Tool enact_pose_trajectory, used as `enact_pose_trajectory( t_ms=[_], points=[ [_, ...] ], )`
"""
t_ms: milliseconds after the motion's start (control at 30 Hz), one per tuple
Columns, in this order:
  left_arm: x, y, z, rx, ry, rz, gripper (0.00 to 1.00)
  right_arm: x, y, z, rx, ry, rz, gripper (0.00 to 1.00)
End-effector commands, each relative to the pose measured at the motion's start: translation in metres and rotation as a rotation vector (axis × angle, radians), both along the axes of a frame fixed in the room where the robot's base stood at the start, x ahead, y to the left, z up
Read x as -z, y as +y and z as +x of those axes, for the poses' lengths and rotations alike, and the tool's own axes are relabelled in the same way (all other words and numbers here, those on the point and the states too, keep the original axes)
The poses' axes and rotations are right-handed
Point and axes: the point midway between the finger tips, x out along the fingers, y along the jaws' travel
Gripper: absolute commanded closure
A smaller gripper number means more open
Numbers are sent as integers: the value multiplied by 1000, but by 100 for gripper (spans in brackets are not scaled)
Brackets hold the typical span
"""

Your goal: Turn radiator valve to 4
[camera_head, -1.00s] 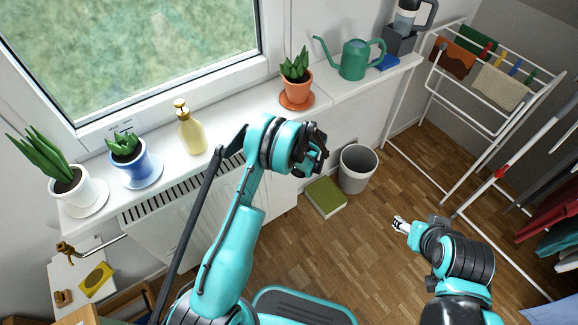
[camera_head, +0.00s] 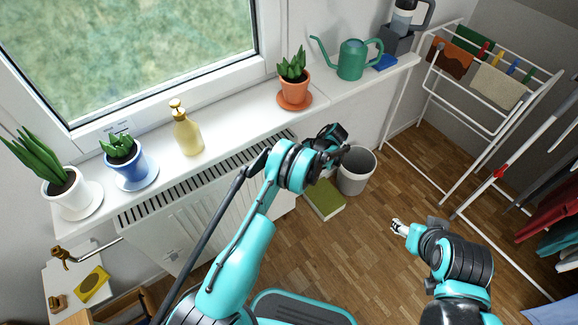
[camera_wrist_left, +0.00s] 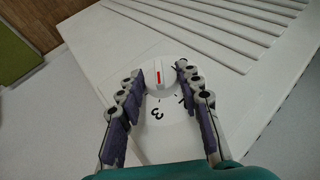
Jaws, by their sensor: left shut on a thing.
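The radiator valve knob (camera_wrist_left: 158,78) is white with a red pointer mark, and it shows in the left wrist view near the upper middle. A dial plate beneath it carries dark numerals; a 3 (camera_wrist_left: 157,113) is readable below the knob, and other marks are partly covered by the right finger. My left gripper (camera_wrist_left: 160,73) is shut on the knob, one finger on each side. In the head view my left gripper (camera_head: 331,146) is at the radiator's right end and hides the valve. My right gripper (camera_head: 397,227) hangs over the floor, away from the radiator; its jaws are too small to read.
The white radiator (camera_head: 172,216) runs under the windowsill, which holds potted plants, a soap bottle (camera_head: 186,132) and a green watering can (camera_head: 352,60). A bin (camera_head: 356,171) and green box (camera_head: 325,200) stand close to my left gripper. A drying rack (camera_head: 487,75) is at right.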

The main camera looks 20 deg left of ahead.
Motion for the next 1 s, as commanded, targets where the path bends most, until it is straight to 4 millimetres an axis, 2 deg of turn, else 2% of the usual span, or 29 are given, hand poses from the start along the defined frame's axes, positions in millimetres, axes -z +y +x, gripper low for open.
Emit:
enact_pose_trajectory(
  t_ms=[267, 300, 367, 767, 1000],
  points=[
    [0, 1, 1, 1, -2, 1, 94, 0, 0, 0, 0, 0, 0, 44],
    [0, 1, 1, 1, -2, 1, 57, 0, 0, 0, 0, 0, 0, 44],
    [0, 0, 1, 1, -2, 1, 44, 0, 0, 0, 0, 0, 0, 44],
    [-6, -5, 2, 2, -1, 0, 44, 0, 0, 0, 0, 0, 0, 44],
    [-41, -34, 11, 3, 0, 0, 44, 0, 0, 0, 0, 0, 0, 44]
  ],
)
